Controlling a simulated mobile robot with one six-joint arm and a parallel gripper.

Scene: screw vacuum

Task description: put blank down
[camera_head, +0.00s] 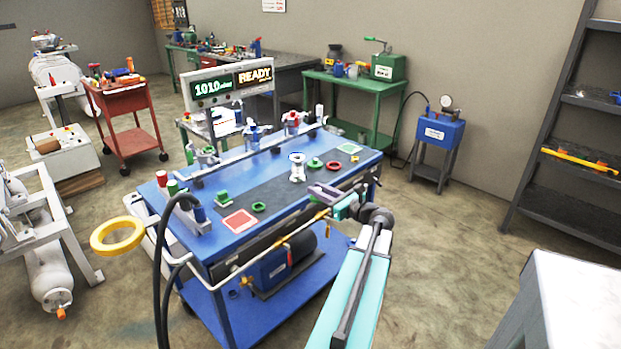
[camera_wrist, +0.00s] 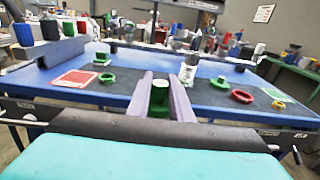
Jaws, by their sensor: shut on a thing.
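My gripper (camera_head: 318,190) has two purple fingers and is over the front edge of the blue table (camera_head: 180,206). In the wrist view, the fingers of my gripper (camera_wrist: 160,82) are close together around a small green piece with a pale top (camera_wrist: 160,88), which looks like the blank. A red-bordered square pad (camera_head: 240,221) lies at the table's left front. A green-bordered square pad (camera_head: 349,148) lies at the right back.
On the table are a green block (camera_head: 222,198), a green ring (camera_head: 259,207), a silver flanged fitting (camera_head: 297,168), a green disc (camera_head: 315,164), a red ring (camera_head: 334,166) and a yellow ring (camera_head: 355,158). A rail with valves runs along the back. The dark middle strip has bare room.

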